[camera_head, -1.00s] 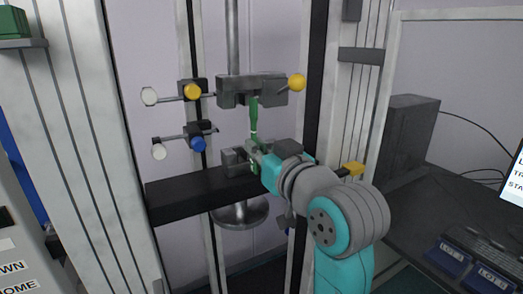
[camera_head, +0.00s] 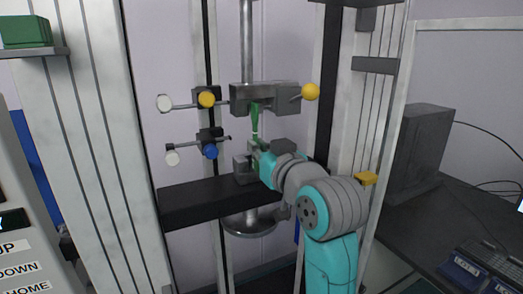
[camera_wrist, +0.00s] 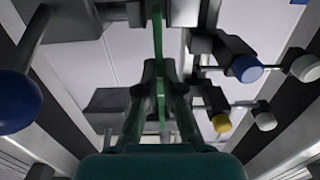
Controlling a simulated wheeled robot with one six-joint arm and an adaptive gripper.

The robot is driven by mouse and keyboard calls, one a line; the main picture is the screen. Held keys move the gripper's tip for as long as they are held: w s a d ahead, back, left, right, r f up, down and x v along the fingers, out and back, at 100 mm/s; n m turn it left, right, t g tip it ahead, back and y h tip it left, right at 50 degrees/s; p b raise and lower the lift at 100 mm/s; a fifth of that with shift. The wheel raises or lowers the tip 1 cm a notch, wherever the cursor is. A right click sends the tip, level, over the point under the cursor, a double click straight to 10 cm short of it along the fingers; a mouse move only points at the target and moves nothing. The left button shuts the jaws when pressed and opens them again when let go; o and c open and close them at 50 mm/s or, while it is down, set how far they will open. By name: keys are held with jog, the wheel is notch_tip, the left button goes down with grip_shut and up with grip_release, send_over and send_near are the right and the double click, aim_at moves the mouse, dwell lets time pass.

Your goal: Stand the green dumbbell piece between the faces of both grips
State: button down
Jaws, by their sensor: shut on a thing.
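The green dumbbell piece (camera_head: 254,122) is upright in the head view, its top end by the dark upper grip (camera_head: 243,98). My gripper (camera_head: 256,151) is shut on its lower part, just above and right of the lower grip (camera_head: 243,172). In the wrist view my fingers (camera_wrist: 160,88) hold the piece, and its green strip (camera_wrist: 157,32) runs to the grip at the top edge. The fingers and my arm hide part of the piece and lower grip. I cannot tell whether the ends are between the grip faces or in front of them.
A yellow ball handle (camera_head: 310,91) juts right from the upper grip. A yellow knob (camera_head: 207,99) and blue knob (camera_head: 210,152) on side rods are at left. The dark crossbeam (camera_head: 200,202) and machine columns (camera_head: 90,150) bound the space.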

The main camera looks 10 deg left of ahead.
jog(key=shift+x, duration=1.4)
jog(key=shift+f, duration=0.25)
jog(key=c, duration=1.2)
grip_release()
jog(key=shift+c, duration=0.2)
jog(key=v, duration=1.2)
jog(key=shift+w, duration=0.1)
